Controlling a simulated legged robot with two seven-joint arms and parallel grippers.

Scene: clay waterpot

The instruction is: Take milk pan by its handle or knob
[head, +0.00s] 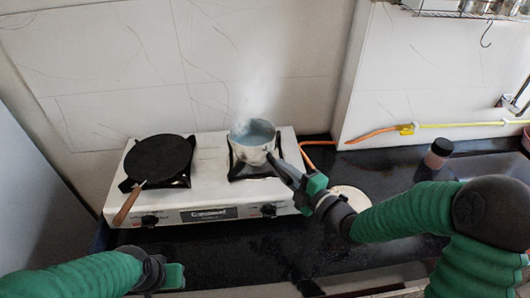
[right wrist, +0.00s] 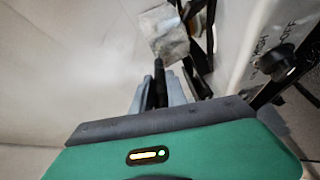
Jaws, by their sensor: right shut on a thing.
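The milk pan (head: 254,150) is a small metal pan with pale, steaming contents, at the right burner of the stove. In the right wrist view the pan (right wrist: 164,36) is at the top, with its dark handle (right wrist: 159,72) pointing down between the fingers. My right gripper (head: 290,175) is shut on the handle, and its fingers also show in the right wrist view (right wrist: 161,95). I cannot tell whether the pan rests on the burner. My left gripper (head: 172,276) is at the lower left, away from the pan; its fingers are unclear.
The white two-burner stove (head: 210,182) stands on a black counter (head: 235,235) against a tiled wall. A flat dark pan (head: 158,158) with a wooden handle sits on the left burner. A round pale board (head: 350,197) and a dark jar (head: 437,153) are to the right.

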